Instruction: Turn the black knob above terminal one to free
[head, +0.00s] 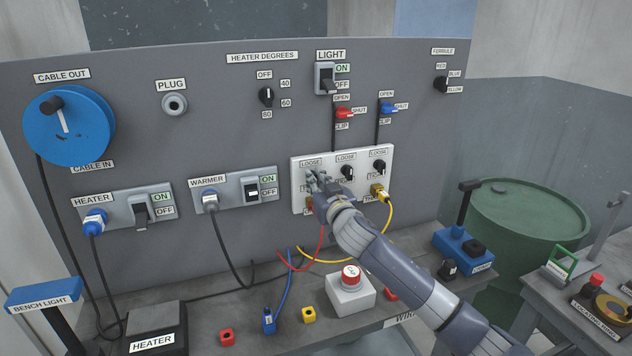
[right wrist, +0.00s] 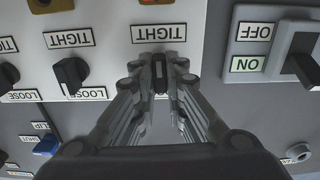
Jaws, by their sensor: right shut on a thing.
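A white terminal panel (head: 299,166) on the grey upright board carries three black knobs in a row, with LOOSE labels above and TIGHT labels below. My right gripper (head: 318,182) is at the leftmost knob and mostly covers it in the head view. In the upside-down right wrist view, that black knob (right wrist: 159,74) sits between the fingertips of my right gripper (right wrist: 158,82), which is shut on it. The knob's pale mark looks roughly upright; its LOOSE label is hidden there. The middle knob (head: 347,173) and right knob (head: 378,167) are free. My left gripper is out of view.
A yellow plug (head: 379,192) with a yellow cable sits below the right knob. The warmer switch (head: 252,191) is to the left, the light switch (head: 326,79) above. A red-topped button box (head: 351,299) stands on the bench.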

